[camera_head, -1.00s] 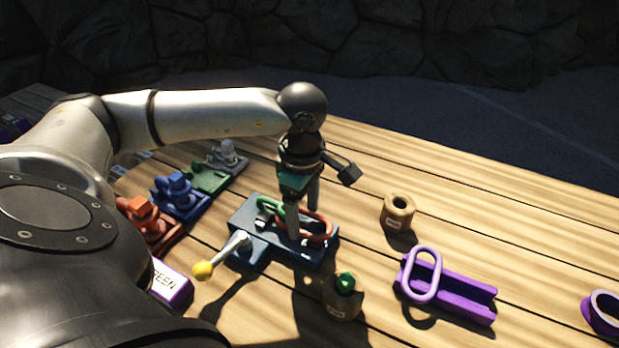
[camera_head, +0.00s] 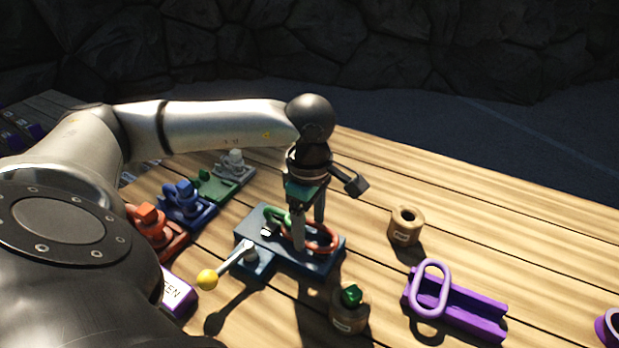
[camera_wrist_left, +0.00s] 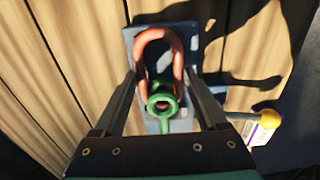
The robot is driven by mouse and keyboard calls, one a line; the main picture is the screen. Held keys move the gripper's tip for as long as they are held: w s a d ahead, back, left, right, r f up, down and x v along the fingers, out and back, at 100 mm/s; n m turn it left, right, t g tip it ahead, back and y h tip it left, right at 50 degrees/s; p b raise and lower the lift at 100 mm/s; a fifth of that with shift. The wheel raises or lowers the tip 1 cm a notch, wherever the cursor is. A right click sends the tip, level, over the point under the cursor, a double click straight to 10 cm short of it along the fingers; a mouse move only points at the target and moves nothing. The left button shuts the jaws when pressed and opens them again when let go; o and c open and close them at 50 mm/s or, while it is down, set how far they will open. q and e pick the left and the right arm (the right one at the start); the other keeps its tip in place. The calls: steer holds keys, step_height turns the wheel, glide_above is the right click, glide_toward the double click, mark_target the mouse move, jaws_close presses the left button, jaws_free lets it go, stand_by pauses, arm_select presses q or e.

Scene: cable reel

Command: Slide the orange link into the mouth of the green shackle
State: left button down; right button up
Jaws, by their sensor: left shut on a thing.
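The orange link (camera_head: 333,240) is a rounded loop low over the dark blue base plate (camera_head: 325,263). My left gripper (camera_head: 309,235) points down and is shut on the link across its width. In the left wrist view the orange link (camera_wrist_left: 157,36) lies between the two fingers (camera_wrist_left: 160,80). The green shackle (camera_head: 273,212) stands on the plate just left of the link. In the wrist view the green shackle (camera_wrist_left: 161,104) overlaps the link's near end. I cannot tell whether the link is inside its mouth. My right gripper is not in view.
A lever with a yellow knob (camera_head: 207,279) sticks out at the plate's front left. Red (camera_head: 150,225), blue (camera_head: 183,200) and grey (camera_head: 233,160) fixtures stand behind left. A pot with a green top (camera_head: 348,312), a tan spool (camera_head: 406,225) and a purple holder (camera_head: 465,308) stand right.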

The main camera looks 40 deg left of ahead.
arm_select(q)
jaws_free()
steer(key=shift+r, duration=0.15)
step_height(320, 180, up, 15)
steer(key=p, duration=0.3)
stand_by(0.4)
